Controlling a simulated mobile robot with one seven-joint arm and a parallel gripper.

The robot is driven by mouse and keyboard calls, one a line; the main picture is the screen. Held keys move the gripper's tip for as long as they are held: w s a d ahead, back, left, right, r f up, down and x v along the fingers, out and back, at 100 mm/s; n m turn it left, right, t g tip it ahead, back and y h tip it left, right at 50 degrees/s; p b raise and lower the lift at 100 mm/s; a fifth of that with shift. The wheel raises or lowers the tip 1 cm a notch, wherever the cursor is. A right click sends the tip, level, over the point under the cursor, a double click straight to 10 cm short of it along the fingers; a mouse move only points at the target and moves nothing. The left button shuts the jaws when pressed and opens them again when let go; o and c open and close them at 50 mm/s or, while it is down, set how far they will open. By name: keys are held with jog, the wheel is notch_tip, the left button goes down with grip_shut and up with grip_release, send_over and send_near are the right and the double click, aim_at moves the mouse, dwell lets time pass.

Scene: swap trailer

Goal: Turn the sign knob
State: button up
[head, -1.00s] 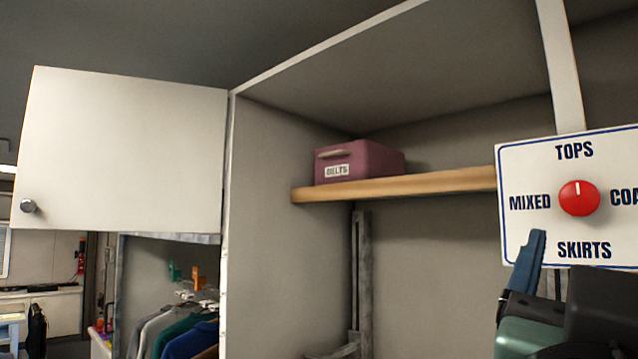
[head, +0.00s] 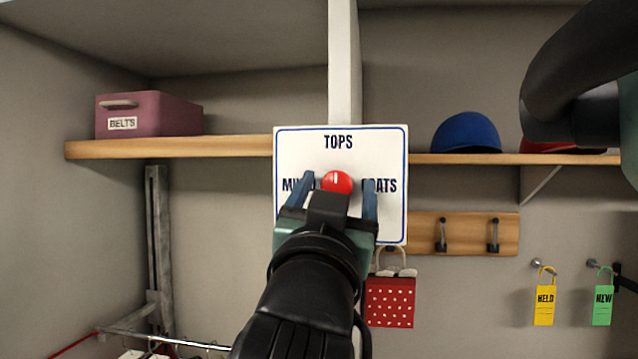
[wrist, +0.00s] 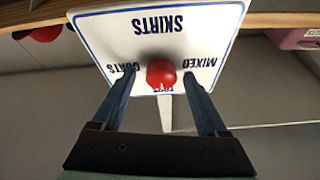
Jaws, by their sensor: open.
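The sign (head: 305,145) is a white board with a blue border, reading TOPS at the top, with MIXED and COATS at the sides partly covered by my fingers. Its round red knob (head: 337,182) is at the centre, with a white mark pointing up toward TOPS. In the wrist view the sign (wrist: 190,25) appears upside down, with SKIRTS readable, and the knob (wrist: 161,74) lies between the fingertips. My gripper (head: 338,188) is open in front of the sign, one finger on each side of the knob. I cannot tell whether the fingers touch the board.
A wooden shelf (head: 235,147) runs behind the sign, with a purple BELTS box (head: 150,115) and a blue cap (head: 466,132). Below are a hook board (head: 468,232), a red dotted bag (head: 390,302), and yellow (head: 545,305) and green (head: 603,305) tags on pegs.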

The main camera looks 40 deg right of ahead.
jog(key=shift+a, duration=0.1)
grip_shut()
jog(key=shift+m+b, duration=0.35)
jog(key=shift+m, duration=0.05)
jog(key=m+g+b, duration=0.1)
jog(key=m, duration=0.1)
jog(key=m+g+h+b, duration=0.1)
jog(key=m, duration=0.1)
jog(key=shift+w+a+f, duration=0.1)
jog(key=shift+f, duration=0.05)
jog(key=m+g+b, duration=0.1)
jog(key=m, duration=0.2)
jog(key=m+g+h+b, duration=0.1)
jog(key=m+g, duration=0.1)
jog(key=m, duration=0.1)
jog(key=shift+r, duration=0.2)
jog(key=m+g, duration=0.1)
jog(key=m, duration=0.2)
jog(key=m+g, duration=0.1)
jog(key=m, duration=0.2)
jog(key=shift+r+m+g+y+p, duration=0.2)
jog(key=shift+m+g+y+p, duration=0.1)
jog(key=shift+y, duration=0.1)
jog(key=shift+w+m+g+y+p, duration=0.1)
jog(key=shift+m+g+y+p, duration=0.25)
jog(key=shift+m, duration=0.8)
jog(key=shift+m+g+y+p, duration=0.25)
jog(key=shift+m+p, duration=0.1)
jog(key=shift+m, duration=0.8)
